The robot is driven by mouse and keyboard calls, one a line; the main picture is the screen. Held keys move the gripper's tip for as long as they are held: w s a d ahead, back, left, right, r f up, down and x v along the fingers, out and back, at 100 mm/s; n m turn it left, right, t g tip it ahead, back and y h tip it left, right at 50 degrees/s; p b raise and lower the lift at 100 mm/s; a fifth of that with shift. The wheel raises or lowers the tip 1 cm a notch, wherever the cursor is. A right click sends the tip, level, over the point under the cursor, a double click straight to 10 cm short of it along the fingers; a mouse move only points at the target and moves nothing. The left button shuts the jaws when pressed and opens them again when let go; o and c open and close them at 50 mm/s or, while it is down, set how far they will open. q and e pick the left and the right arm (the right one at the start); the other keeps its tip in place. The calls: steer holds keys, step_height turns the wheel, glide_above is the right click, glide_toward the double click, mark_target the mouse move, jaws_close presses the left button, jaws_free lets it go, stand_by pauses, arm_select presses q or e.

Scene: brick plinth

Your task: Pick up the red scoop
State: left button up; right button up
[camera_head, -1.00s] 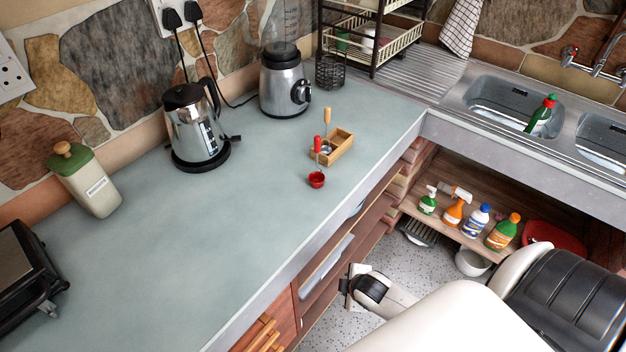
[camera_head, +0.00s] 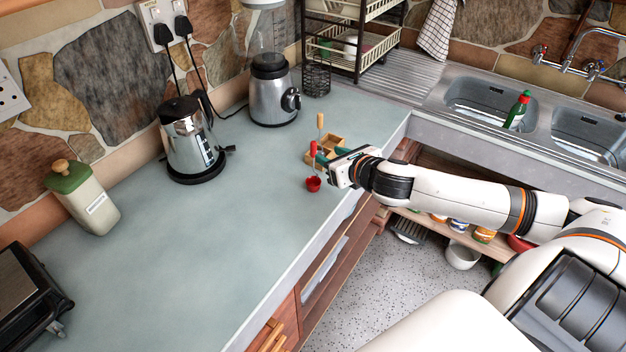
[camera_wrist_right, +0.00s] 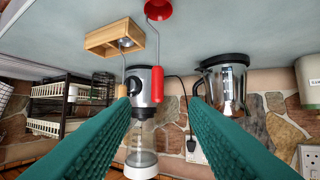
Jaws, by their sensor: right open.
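The red scoop (camera_head: 313,184) stands on the counter, with its round red bowl down and its red handle upright on a thin metal stem. In the right wrist view, which is upside down, the bowl is at the top and the red handle (camera_wrist_right: 157,84) hangs in the middle. My right gripper (camera_head: 323,158) is close beside the scoop in the head view, partly hiding the box behind it. Its teal fingers (camera_wrist_right: 160,108) are open, and the handle shows between their tips in the wrist view, not gripped. My left gripper is out of view.
A wooden box (camera_wrist_right: 112,38) holding a wooden-handled metal utensil (camera_head: 320,122) stands right behind the scoop. A blender (camera_head: 272,92) and kettle (camera_head: 192,140) stand farther back. A dish rack (camera_head: 362,35) and sinks (camera_head: 490,100) are beyond.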

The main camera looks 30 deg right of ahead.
mark_target(315, 151)
steer(key=p+x, duration=0.1)
steer(key=x, duration=0.4)
steer(key=shift+w+d+f, duration=0.1)
steer(key=shift+w+d, duration=0.05)
steer(key=shift+w, duration=0.05)
steer(key=shift+w+f+p, duration=0.25)
steer(key=shift+w+p, duration=0.1)
steer(key=shift+w, duration=0.05)
steer(key=x, duration=0.1)
steer(key=p+x, duration=0.1)
steer(key=x, duration=0.3)
steer(key=shift+f+p, duration=0.3)
steer(key=shift+p, duration=0.1)
steer(key=shift+s, duration=0.1)
jaws_close()
